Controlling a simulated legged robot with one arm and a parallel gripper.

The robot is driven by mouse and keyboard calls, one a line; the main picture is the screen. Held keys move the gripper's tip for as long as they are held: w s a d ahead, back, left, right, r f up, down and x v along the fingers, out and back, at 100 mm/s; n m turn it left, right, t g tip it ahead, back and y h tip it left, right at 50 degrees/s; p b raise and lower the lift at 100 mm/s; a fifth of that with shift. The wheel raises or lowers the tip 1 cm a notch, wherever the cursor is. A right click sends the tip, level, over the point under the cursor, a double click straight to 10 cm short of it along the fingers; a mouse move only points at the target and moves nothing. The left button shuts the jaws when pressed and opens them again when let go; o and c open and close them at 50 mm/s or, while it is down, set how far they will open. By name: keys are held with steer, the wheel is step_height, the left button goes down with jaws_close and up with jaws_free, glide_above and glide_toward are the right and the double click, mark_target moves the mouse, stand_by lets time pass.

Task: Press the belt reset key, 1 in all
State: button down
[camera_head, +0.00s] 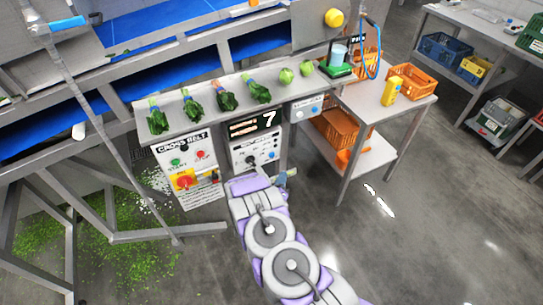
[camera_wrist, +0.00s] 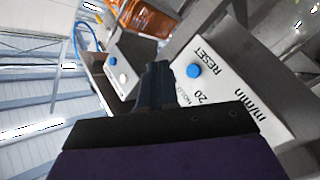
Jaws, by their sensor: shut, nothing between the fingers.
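The belt reset key is a round blue button (camera_wrist: 194,71) beside the word RESET on a pale panel (camera_wrist: 225,88) in the wrist view. In the head view the panel (camera_head: 244,150) stands below a display reading 7, partly behind my arm. My gripper (camera_wrist: 157,80) is shut and empty. In the wrist view its dark fingertips appear just left of the blue button, with the panel behind them. Whether they touch the panel cannot be told. In the head view the fingers are not clearly visible.
A CROSS BELT panel (camera_head: 184,165) with start, stop and a red-yellow switch is left of the display panel. A small grey box (camera_head: 306,108) with a blue button is at its right. Leafy greens lie on the shelf (camera_head: 210,116) above. A side table (camera_head: 405,110) stands right.

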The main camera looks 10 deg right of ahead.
mark_target(272, 155)
steer(key=shift+s+d+n+t, duration=0.3)
steer(key=shift+s+d+t, duration=0.15)
steer(key=shift+d, duration=0.3)
steer(key=w+a+b, duration=0.1)
steer(key=w+a, duration=0.2)
steer(key=w, duration=0.5)
steer(key=shift+w+a, duration=0.15)
steer(key=shift+w, duration=0.05)
steer(key=shift+w+b, duration=0.2)
steer(key=shift+b, duration=0.1)
stand_by(1.6)
steer(key=shift+w, duration=0.15)
